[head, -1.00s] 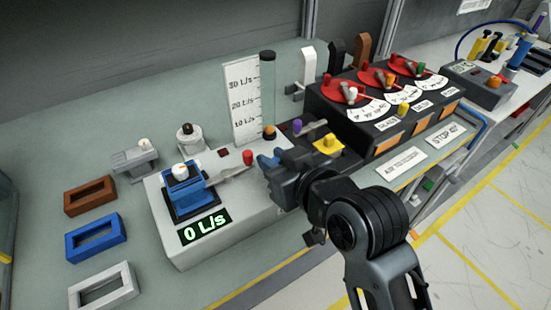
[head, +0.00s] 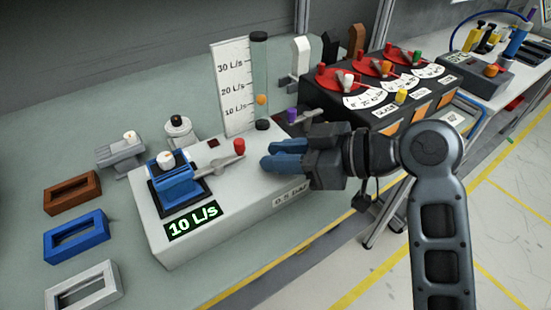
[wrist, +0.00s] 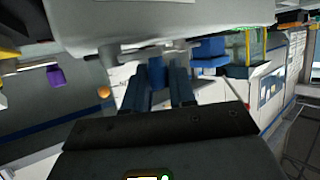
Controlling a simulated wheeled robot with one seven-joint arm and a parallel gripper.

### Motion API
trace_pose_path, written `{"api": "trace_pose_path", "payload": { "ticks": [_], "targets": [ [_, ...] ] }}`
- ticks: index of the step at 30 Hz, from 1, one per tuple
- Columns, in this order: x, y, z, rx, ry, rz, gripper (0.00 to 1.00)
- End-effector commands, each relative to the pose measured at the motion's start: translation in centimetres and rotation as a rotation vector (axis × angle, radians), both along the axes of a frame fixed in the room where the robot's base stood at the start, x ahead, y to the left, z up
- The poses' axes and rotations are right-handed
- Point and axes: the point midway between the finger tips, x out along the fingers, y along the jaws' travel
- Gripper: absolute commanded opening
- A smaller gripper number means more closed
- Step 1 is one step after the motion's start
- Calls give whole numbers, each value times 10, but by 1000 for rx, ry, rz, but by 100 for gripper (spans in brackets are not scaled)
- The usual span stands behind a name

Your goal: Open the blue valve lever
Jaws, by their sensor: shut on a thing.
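The blue valve (head: 177,186) sits on top of the white box (head: 165,240), with a white knob on it. Its grey lever (head: 222,164) points right toward my gripper, and a red knob (head: 239,146) stands near the lever's end. My gripper (head: 265,161) is at the lever's free end, its blue fingers shut on it, though the exact contact is hard to see. In the wrist view, the two fingers (wrist: 168,80) are close together. The green display (head: 193,222) on the box reads 10 L/s.
A black dial panel (head: 345,100) is behind my arm. Brown (head: 72,180), blue (head: 76,252) and white (head: 55,300) frames lie at left.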

Motion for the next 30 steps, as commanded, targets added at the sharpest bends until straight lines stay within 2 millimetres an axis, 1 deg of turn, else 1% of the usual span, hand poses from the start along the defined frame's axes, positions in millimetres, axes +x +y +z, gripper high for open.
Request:
{"api": "trace_pose_path", "payload": {
  "ticks": [1,13,21,30],
  "targets": [
    [1,-3,-2,0,-2,44,0],
    [0,-19,-2,-1,-1,425,0],
    [2,-30,0,-3,1,669,0],
    [4,-37,0,-3,4,856,0]
  ]
}}
